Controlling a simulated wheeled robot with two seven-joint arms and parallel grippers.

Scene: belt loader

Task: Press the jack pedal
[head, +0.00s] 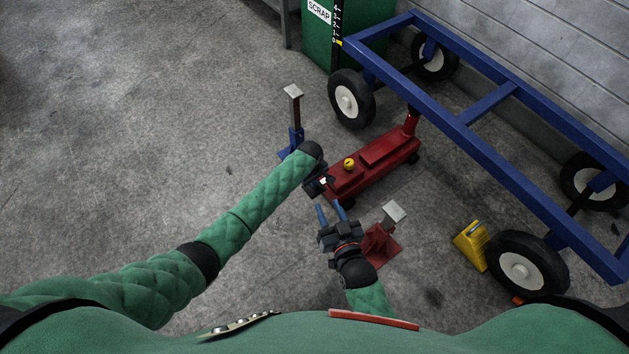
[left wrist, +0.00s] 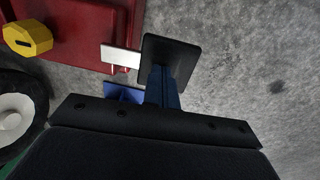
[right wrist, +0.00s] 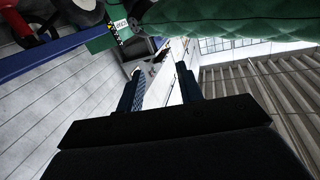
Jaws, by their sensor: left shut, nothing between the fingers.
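The red floor jack (head: 385,160) stands on the concrete, its far end beside the blue cart frame. A black square pad that looks like its pedal (left wrist: 178,46) shows in the left wrist view, beside a pale metal tab (left wrist: 121,57) at the jack's near end. My left gripper (left wrist: 161,72) is shut and empty, its blue fingertips overlapping the pad; I cannot tell whether they touch it. In the head view this gripper (head: 316,185) is at the jack's near end, mostly dark there. My right gripper (head: 330,211) is open and empty, nearer my body.
A blue stand (head: 291,137) is left of the jack and a red stand (head: 380,245) beside my right gripper. A yellow chock (head: 470,245) sits by a wheel (head: 527,266) of the blue cart (head: 490,100). A green scrap bin (head: 318,45) stands behind. The left floor is clear.

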